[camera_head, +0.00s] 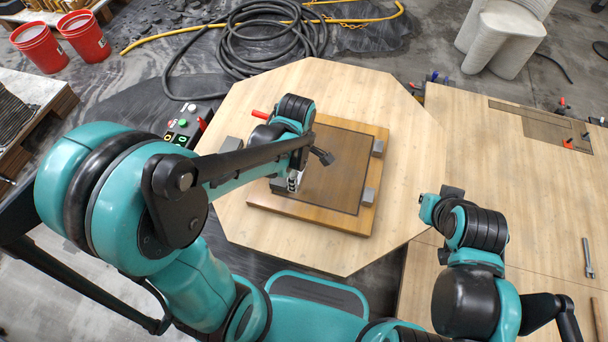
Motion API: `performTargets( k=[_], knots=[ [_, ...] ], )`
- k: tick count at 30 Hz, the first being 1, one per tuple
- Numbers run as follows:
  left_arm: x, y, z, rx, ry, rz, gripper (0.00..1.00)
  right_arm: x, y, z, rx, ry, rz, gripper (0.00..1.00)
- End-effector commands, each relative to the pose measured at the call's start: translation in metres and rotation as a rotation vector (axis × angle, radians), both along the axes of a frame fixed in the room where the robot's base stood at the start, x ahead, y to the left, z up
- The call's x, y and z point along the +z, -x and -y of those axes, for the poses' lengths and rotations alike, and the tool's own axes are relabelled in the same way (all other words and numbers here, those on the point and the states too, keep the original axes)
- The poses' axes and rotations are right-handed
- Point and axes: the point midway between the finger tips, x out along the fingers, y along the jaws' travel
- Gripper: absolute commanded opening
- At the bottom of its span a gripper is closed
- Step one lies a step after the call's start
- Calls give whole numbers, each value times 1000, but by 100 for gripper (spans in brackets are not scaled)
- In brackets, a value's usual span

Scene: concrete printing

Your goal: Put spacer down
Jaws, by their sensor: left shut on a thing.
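A square wooden board with a dark mesh panel (342,165) lies on the octagonal wooden table (400,110). Two grey spacer blocks sit on its right side, one at the upper right (378,148) and one at the lower right (369,196). My left gripper (293,181) is over the board's left part, shut on a grey spacer (279,186) mostly hidden by the gripper. I cannot tell whether this spacer touches the board. Another grey block (230,145) shows partly behind my left arm. My right arm is at the right; its gripper (452,193) is too unclear to read.
A red handle (260,114) shows beside my left wrist. A button box (186,125) stands left of the table. A second wooden table (510,200) with a wrench (588,258) and clamps lies right. Hoses (262,35) and red buckets (84,36) are behind.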

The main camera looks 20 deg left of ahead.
Motion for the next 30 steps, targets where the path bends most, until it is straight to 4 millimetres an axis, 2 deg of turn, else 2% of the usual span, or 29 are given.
performTargets(
  k=[1, 3, 9, 13, 20, 30],
  knots=[
    [-12, -13, 1, 0, 0, 0, 23, -9, 0, 0, 0, 0, 0, 0],
    [-20, -27, 1, 0, 0, 0, 23, -14, 0, 0, 0, 0, 0, 0],
    [-31, -49, 3, -1, 0, 0, 23, -20, 0, 0, 0, 0, 0, 0],
    [-38, -51, 3, -1, 0, -1, 23, -24, 0, 0, 0, 0, 0, 0],
    [-72, -51, 3, -1, 0, 0, 23, -42, 0, 0, 0, 0, 0, 0],
    [-73, -51, 3, -2, 0, 0, 23, -42, 0, 0, 0, 0, 0, 0]
  ],
)
